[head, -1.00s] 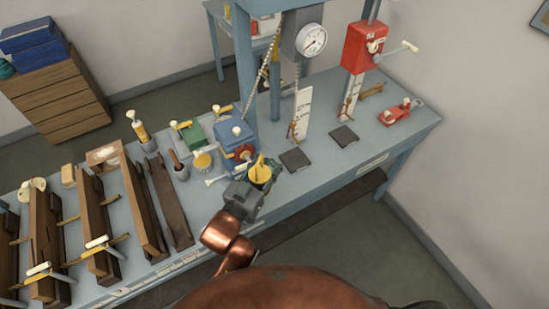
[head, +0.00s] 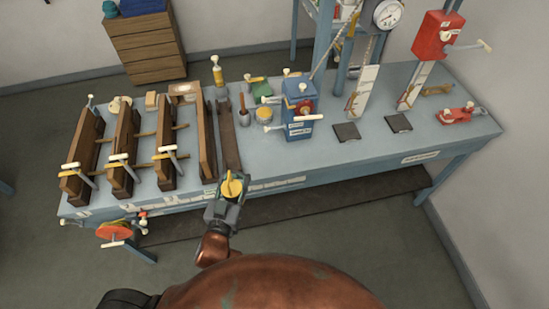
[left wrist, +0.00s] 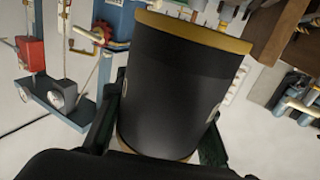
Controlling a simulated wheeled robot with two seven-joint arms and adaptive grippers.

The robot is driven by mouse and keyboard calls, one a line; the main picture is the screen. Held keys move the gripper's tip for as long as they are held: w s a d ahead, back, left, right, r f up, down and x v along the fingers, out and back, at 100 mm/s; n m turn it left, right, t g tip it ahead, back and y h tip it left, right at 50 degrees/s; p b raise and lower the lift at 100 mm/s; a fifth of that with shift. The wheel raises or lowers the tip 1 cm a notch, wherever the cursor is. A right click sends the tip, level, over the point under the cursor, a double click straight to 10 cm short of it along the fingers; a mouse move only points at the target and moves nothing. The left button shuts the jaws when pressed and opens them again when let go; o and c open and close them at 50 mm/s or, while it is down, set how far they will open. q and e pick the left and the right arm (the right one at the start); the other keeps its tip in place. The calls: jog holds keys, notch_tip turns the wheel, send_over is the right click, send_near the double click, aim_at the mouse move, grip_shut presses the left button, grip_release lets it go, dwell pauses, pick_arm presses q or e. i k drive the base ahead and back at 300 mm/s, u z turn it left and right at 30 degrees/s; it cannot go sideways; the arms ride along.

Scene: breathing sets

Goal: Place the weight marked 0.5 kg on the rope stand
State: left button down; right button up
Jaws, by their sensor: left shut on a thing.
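My left gripper (head: 230,192) is shut on a black cylinder with yellow ends. In the head view its yellow top (head: 232,186) shows, just off the bench's front edge. In the left wrist view the black cylinder (left wrist: 180,90) stands large between my fingers; I cannot read a 0.5 kg mark. At the right of the bench a blue frame carries a dial gauge (head: 388,13) with white scale boards (head: 362,88) and dark square plates (head: 346,132) below. I cannot tell which part is the rope stand. My right gripper is not in view.
The blue-grey bench (head: 330,165) has clear room along its front right. A blue box (head: 299,105) stands mid-bench, and wooden troughs (head: 125,150) fill the left. A red box with a crank (head: 438,36) stands at the far right.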

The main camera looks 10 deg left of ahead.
aim_at(268, 162)
jog(key=z, duration=0.75)
jog(key=k, duration=1)
jog(key=z, duration=0.85)
jog(key=i, duration=1.45)
jog(key=u, duration=1.65)
jog(key=i, duration=0.7)
jog(key=u, duration=0.8)
